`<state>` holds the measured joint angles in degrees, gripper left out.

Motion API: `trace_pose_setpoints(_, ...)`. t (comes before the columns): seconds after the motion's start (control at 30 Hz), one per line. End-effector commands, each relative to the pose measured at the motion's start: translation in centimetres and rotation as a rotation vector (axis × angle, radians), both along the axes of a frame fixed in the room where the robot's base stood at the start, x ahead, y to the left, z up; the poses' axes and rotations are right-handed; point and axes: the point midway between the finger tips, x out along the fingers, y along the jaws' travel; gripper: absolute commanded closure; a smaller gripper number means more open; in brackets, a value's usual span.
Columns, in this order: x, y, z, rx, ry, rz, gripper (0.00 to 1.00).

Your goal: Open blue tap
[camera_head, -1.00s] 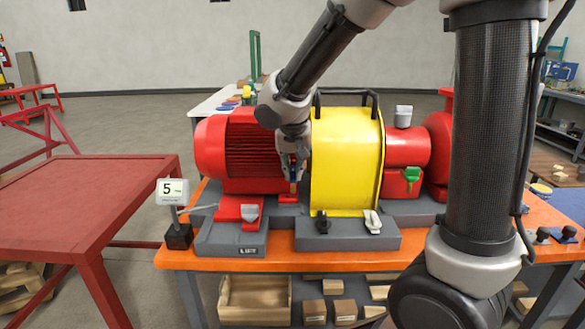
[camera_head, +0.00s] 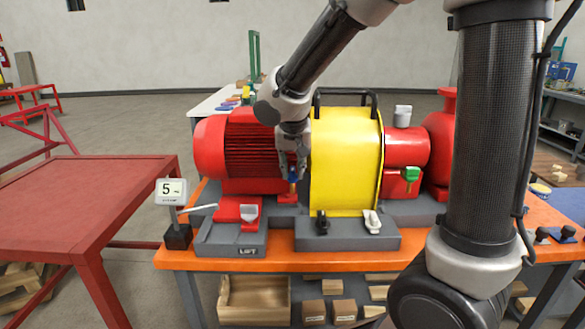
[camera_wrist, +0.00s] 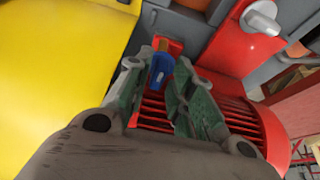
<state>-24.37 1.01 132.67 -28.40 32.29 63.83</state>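The blue tap (camera_head: 293,173) is a small blue handle on a brass stem, low at the right end of the red motor, beside the yellow guard. In the wrist view the blue handle (camera_wrist: 160,70) lies between the fingertips of my gripper (camera_wrist: 157,75). The fingers stand apart on either side of the handle, with a narrow gap visible on the left; contact on the right cannot be told. In the head view my gripper (camera_head: 292,160) points down just above the tap and partly hides it. The green tap (camera_head: 410,174) is right of the guard.
The yellow guard (camera_head: 345,160) stands close on the right of my gripper. The ribbed red motor (camera_head: 225,150) is close on the left. A display reading 5 (camera_head: 171,191) stands at the orange bench's left end. A red block with a grey lever (camera_head: 240,210) is in front.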

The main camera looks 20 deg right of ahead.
Motion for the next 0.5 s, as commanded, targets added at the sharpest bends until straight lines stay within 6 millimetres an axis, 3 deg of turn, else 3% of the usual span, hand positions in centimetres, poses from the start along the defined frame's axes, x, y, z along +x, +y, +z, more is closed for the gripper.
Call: trace_pose_setpoints(0.5,-3.6,1.2,9.3,0.001,-0.003,0.003,0.77)
